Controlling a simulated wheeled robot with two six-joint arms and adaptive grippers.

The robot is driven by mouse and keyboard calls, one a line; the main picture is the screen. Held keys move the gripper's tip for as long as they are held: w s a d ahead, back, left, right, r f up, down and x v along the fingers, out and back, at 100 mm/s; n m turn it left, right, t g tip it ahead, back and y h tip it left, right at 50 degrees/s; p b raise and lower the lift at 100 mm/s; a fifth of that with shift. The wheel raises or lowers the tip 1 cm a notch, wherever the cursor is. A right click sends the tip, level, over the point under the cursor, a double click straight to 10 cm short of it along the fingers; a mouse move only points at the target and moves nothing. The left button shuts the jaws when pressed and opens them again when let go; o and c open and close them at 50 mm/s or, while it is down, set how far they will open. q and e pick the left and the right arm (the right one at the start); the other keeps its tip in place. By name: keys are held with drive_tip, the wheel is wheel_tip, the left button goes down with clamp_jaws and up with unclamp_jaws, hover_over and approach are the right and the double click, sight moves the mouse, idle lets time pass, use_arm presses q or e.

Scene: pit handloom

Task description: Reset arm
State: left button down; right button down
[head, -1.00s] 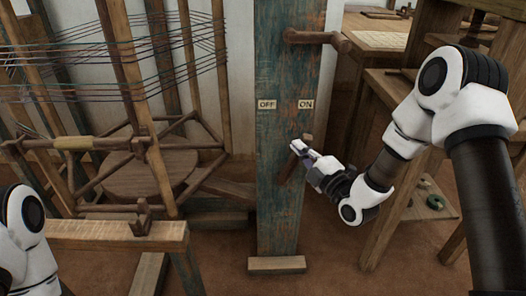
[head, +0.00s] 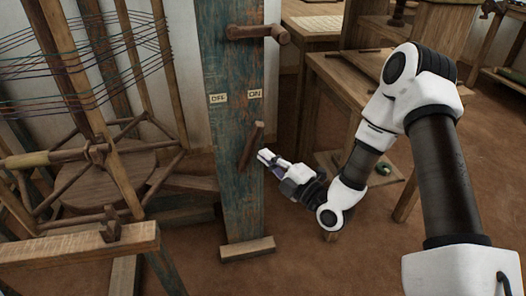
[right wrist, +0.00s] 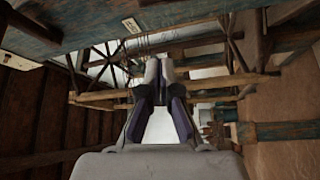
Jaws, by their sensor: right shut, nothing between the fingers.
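My right arm reaches in from the right in the head view. Its gripper (head: 265,157) is shut and empty, just right of the blue-green wooden post (head: 227,190). A short brown wooden lever (head: 251,146) on the post leans with its top to the right, toward the ON label (head: 255,94). The OFF label (head: 218,98) is to its left. The gripper tips appear close to the lever but not around it. In the right wrist view the two fingers (right wrist: 152,72) come together with nothing between them. My left gripper is out of view.
A wooden peg handle (head: 258,32) sticks out high on the post. A wooden frame with strung coloured threads (head: 110,45) stands at left. Wooden tables (head: 345,85) stand behind my right arm. Brown floor is open at the lower right.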

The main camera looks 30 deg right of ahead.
idle(0.3)
drive_tip(key=s+a+f+g, duration=0.3)
drive_tip(key=f, duration=0.4)
drive_tip(key=s+a+f+m+g, duration=0.1)
drive_tip(key=s+a+f+g, duration=0.2)
drive_tip(key=f, duration=0.4)
drive_tip(key=s+a+f+g, duration=0.3)
drive_tip(key=a+f, duration=0.1)
drive_tip(key=f, duration=0.3)
drive_tip(key=s+d+f+m+g+h, duration=0.25)
drive_tip(key=s+f+m+g, duration=0.25)
drive_tip(key=s+m, duration=0.45)
drive_tip(key=s+d+f+m+g+h, duration=0.25)
drive_tip(key=s+f+m+g, duration=0.25)
drive_tip(key=s+m, duration=0.45)
wheel_tip(320, 180, up, 30)
drive_tip(key=s+n+p, duration=0.1)
drive_tip(key=p, duration=2.8)
drive_tip(key=shift+a+p, duration=0.15)
drive_tip(key=shift+p, duration=0.25)
